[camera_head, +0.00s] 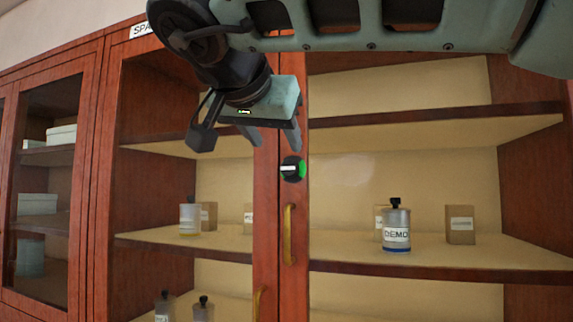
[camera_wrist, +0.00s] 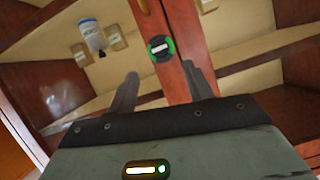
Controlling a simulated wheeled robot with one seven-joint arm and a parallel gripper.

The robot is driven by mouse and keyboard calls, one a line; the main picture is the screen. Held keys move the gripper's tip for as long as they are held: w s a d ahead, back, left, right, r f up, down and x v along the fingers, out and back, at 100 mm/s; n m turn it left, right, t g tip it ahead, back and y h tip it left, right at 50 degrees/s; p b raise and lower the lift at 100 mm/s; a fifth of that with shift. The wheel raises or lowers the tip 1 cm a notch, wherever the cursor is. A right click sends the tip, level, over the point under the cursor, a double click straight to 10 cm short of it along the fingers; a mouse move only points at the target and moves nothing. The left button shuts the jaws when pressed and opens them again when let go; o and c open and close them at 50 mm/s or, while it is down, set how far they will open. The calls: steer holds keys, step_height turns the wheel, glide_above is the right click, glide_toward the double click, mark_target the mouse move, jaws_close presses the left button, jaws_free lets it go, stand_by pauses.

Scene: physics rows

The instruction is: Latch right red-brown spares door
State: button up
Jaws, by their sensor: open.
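The right red-brown spares door (camera_head: 294,240) is a glazed door whose frame stands beside the left door's frame at the middle of the cabinet. A round latch knob (camera_head: 293,169), black with a white bar and a green patch, sits on its frame above a brass handle (camera_head: 290,235). The knob also shows in the wrist view (camera_wrist: 160,48), with its white bar roughly crosswise to the frame. My gripper (camera_head: 273,143) is open and empty, just above and left of the knob. In the wrist view my fingers (camera_wrist: 161,90) point toward the knob, one on each side, apparently apart from it.
The left door (camera_head: 265,200) has its own brass handle (camera_head: 258,302) lower down. Behind the glass, shelves (camera_head: 430,258) hold a DEMO bottle (camera_head: 396,225), a small box (camera_head: 460,224) and other bottles. Another glazed cabinet (camera_head: 48,190) stands at left.

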mark_target(289, 166)
steer(key=x, duration=0.9)
steer(key=c, duration=1)
